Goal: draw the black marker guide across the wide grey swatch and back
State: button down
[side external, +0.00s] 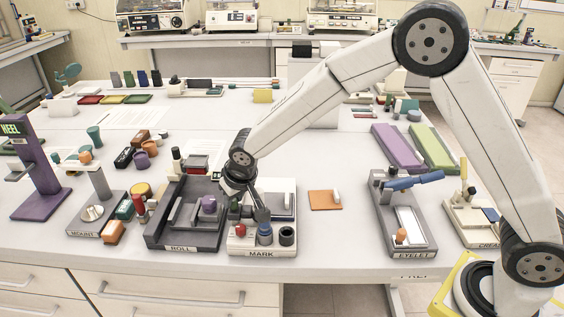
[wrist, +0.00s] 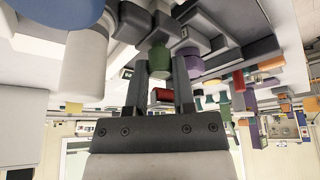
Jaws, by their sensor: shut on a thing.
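The marking station (side external: 262,250), labelled MARK, stands at the front middle of the table. My gripper (side external: 247,205) is low over its left rear part; the wrist view shows the two fingers (wrist: 160,68). A green cylinder (wrist: 159,60) sits between the fingertips, and the fingers are shut on it. A small green patch (side external: 234,205) shows at the same place in the side view. A black round piece with a dark top (side external: 287,236) stands at the station's front right; I cannot tell whether it is the marker guide.
A red knob (side external: 240,230) and a blue round piece (side external: 265,235) stand on the station's front.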

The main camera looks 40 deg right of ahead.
jog(key=shift+s+a, duration=0.2)
jog(key=shift+a, duration=0.15)
jog(key=shift+c, duration=2.2)
grip_release()
jog(key=shift+d, duration=0.1)
jog(key=shift+r, duration=0.15)
jog(key=v, duration=0.7)
jog(key=shift+s+r, duration=0.25)
